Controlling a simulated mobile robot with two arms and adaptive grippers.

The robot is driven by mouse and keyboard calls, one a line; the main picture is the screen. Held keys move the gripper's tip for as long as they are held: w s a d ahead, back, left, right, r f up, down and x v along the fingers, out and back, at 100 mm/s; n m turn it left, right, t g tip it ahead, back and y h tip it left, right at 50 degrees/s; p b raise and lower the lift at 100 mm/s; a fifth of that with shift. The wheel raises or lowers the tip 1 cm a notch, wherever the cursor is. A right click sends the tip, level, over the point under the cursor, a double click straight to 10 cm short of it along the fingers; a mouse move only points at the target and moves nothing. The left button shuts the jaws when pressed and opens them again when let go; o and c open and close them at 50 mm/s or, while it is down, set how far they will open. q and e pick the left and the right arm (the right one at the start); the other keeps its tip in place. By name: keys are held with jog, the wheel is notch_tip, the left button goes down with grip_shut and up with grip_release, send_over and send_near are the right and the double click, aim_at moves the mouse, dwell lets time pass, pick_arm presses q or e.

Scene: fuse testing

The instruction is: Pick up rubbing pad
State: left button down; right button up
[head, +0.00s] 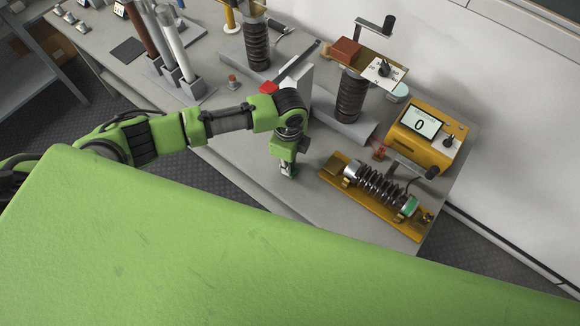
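My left gripper (287,172) points down at the grey workbench (262,180), close to its front edge. It is small in the picture and seen from above, so I cannot tell whether its fingers are open or shut. A small dark green patch (292,177) shows at its fingertips, on or just above the bench top. It may be the rubbing pad, but it is mostly hidden by the gripper. My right gripper is not in view.
Right of my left gripper lies a yellow fixture (403,222) holding a ribbed insulator (378,183). Behind it stand a yellow meter (426,146) reading 0 and a coil stand (351,98). A dark flat square (128,49) and several rods in holders (187,90) are at the left.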

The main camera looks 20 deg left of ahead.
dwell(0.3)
pick_arm(q)
jog(key=shift+w+r, duration=0.1)
jog(key=shift+r, duration=0.45)
jog(key=r, duration=0.2)
jog(key=shift+s+a+r, duration=0.1)
jog(key=shift+s+r, duration=0.15)
jog(key=shift+r, duration=0.05)
jog(key=s+a+r, duration=0.4)
jog(key=s+r, duration=0.5)
jog(key=s, duration=0.4)
jog(key=shift+a+r, duration=0.2)
jog(key=c, duration=2.5)
grip_release()
grip_shut()
